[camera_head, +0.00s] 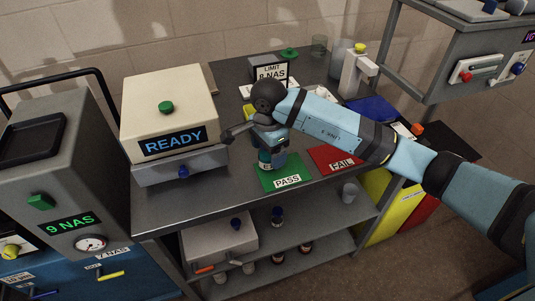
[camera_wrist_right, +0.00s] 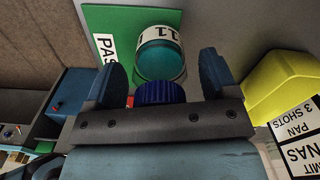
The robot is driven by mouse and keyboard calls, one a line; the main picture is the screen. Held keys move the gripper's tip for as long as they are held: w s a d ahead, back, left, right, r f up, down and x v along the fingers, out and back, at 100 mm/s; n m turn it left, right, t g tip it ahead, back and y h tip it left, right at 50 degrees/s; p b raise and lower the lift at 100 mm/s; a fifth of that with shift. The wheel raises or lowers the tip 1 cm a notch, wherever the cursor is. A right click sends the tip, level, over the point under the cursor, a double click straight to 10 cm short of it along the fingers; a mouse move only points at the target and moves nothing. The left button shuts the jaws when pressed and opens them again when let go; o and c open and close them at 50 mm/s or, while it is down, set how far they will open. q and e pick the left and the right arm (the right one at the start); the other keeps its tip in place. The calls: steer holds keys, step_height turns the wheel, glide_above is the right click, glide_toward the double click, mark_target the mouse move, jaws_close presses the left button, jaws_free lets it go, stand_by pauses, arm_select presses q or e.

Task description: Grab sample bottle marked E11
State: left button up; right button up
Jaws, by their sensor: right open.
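A sample bottle (camera_wrist_right: 163,58) with teal liquid, a blue cap and a white label stands on the green PASS mat (camera_head: 290,182). Its label reads "11" in the right wrist view, with the character before it cut off. In the head view the bottle (camera_head: 265,159) is partly hidden by my right gripper (camera_head: 272,155). In the right wrist view my right gripper (camera_wrist_right: 162,75) is open, with one finger on each side of the bottle and the cap nearest the palm. I cannot tell whether a finger touches it. My left gripper is in neither view.
The red FAIL mat (camera_head: 334,158) lies right of the PASS mat. A white box reading READY (camera_head: 170,112) stands on the left of the steel table. A LIMIT sign (camera_head: 271,73) stands behind. Several bottles and cups are on the lower shelf (camera_head: 318,240). The table's front left is clear.

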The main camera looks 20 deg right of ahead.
steer(key=c, duration=1)
steer(key=shift+r, duration=0.1)
